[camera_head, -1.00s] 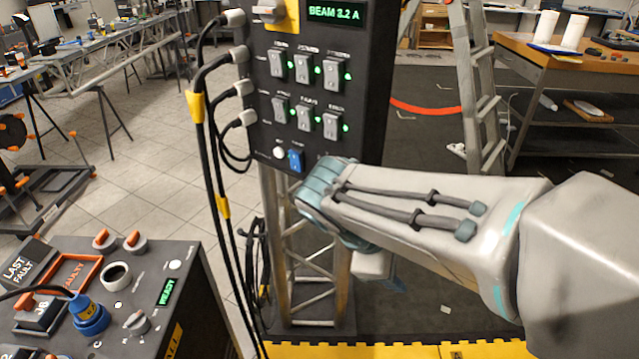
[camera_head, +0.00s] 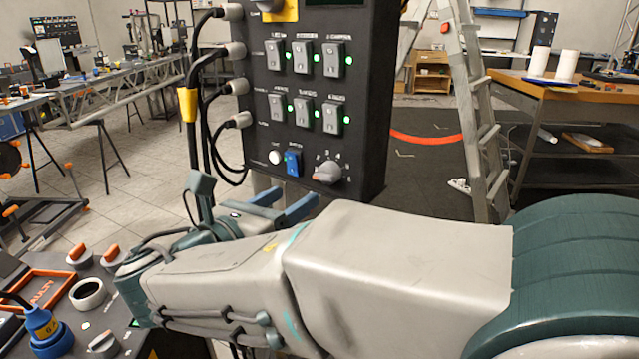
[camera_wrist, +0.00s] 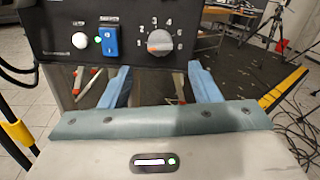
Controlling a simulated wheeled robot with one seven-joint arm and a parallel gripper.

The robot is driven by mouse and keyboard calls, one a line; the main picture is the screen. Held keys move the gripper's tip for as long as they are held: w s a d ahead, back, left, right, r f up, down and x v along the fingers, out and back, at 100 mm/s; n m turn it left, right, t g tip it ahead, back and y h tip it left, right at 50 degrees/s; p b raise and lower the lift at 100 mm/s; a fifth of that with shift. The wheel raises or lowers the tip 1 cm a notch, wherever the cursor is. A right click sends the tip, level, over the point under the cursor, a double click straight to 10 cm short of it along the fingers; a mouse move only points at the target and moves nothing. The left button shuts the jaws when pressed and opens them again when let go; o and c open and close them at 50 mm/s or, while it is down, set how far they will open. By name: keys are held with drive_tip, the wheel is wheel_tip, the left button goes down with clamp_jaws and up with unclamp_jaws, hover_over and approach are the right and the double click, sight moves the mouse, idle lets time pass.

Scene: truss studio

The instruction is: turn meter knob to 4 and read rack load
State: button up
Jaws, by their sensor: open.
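The meter knob (camera_head: 327,172) is a grey dial at the bottom right of the dark rack panel (camera_head: 362,150). It also shows in the wrist view (camera_wrist: 160,43), with numbers around it and an orange mark on its left side; the exact setting is hard to read. My gripper (camera_head: 294,201) is open and empty, below and in front of the panel's lower edge. In the wrist view its two blue fingers (camera_wrist: 159,74) lie apart, below the knob and left and right of it. The panel's display is almost wholly cut off at the top of the head view.
A blue switch (camera_head: 292,162) and a white button (camera_head: 274,157) sit left of the knob, with rocker switches (camera_head: 333,120) above. Black cables (camera_head: 205,100) hang at the panel's left. A control box (camera_head: 100,290) stands at lower left. A ladder (camera_head: 470,110) stands behind right.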

sight(322, 179)
drive_tip(key=b+x, duration=0.1)
drive_tip(key=x, duration=0.8)
drive_tip(key=shift+s, duration=0.1)
drive_tip(key=c, duration=1)
